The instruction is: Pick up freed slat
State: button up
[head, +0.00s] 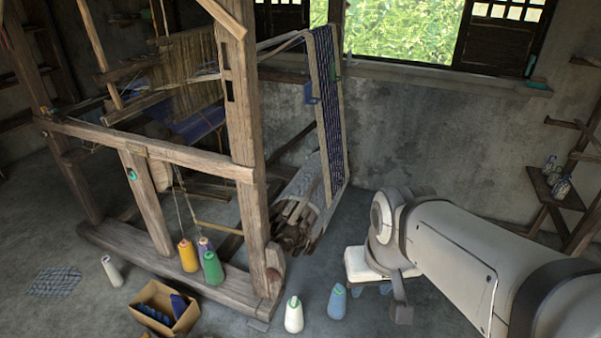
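The wooden handloom (240,120) fills the left and middle of the head view. A dark patterned warp (331,110) with pale edges slopes down from its top to a pale wrapped roll (312,185) low at the back. Several thin wooden slat-like pieces (291,213) show in a bunch at the roll's lower end. I cannot tell whether any one of them is loose. My gripper (376,286) is low, right of the roll and apart from it. My wrist partly hides it. Its fingertips are unclear, and I see no slat in it.
White (294,315) and blue (337,302) yarn cones stand on the floor near my gripper. Yellow (188,256) and green (213,268) cones stand by the loom's base. A cardboard box (180,328) is at front left. A wooden shelf (553,190) is at right.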

aim_at(295, 214)
jog(key=u, duration=0.1)
jog(key=k, duration=0.6)
jog(key=z, duration=0.7)
jog(key=i, duration=1.4)
jog(key=u, duration=0.4)
jog(key=i, duration=1)
jog(key=u, duration=0.85)
